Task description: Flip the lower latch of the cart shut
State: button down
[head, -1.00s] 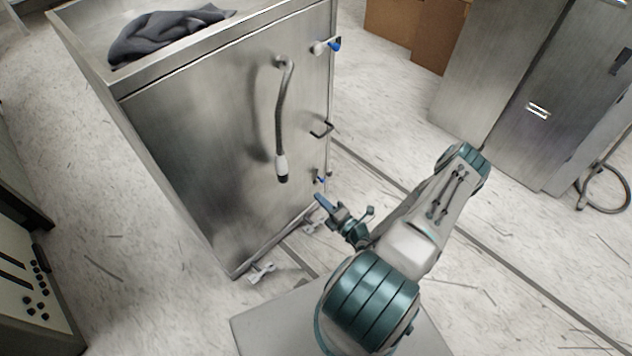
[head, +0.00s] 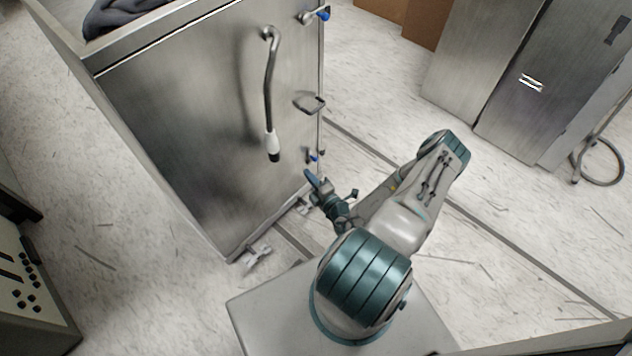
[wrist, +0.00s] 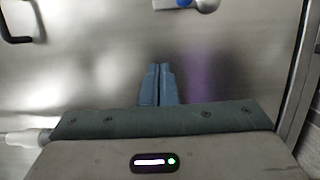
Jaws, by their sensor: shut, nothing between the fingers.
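The metal cart (head: 185,135) stands upright with its side panel facing me. The lower latch (head: 312,157), with a blue tip, sits low near the panel's right edge. It also shows at the top edge of the wrist view (wrist: 186,4), partly cut off, its blue tip to the right. My gripper (head: 309,176) is shut and empty, just below the lower latch in the head view. In the wrist view its closed fingers (wrist: 158,82) point at the bare panel, below the latch. I cannot tell whether they touch the panel.
The upper latch (head: 316,15) with a blue tip, a handle (head: 310,103) and a hanging hose (head: 269,95) are on the same panel. A dark cloth (head: 115,14) lies on top of the cart. Metal cabinets (head: 545,85) stand at the right. Floor between is clear.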

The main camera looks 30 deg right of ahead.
aim_at(305, 150)
jog(key=w, duration=0.2)
jog(key=w+b, duration=0.1)
jog(key=w, duration=0.2)
jog(key=shift+w+a+f+b, duration=0.15)
jog(key=shift+w+a+b, duration=0.05)
jog(key=shift+w+b, duration=0.1)
jog(key=shift+w+d+b, duration=0.15)
jog(key=shift+d+b, duration=0.05)
jog(key=shift+d, duration=0.45)
jog(key=shift+w+d+b, duration=0.15)
jog(key=shift+d+b, duration=0.05)
jog(key=shift+d, duration=0.4)
jog(key=shift+w+d, duration=0.15)
jog(key=shift+d, duration=0.45)
jog(key=shift+d+r, duration=0.15)
jog(key=shift+r, duration=0.1)
jog(key=shift+w+m, duration=0.1)
jog(key=shift+m, duration=0.2)
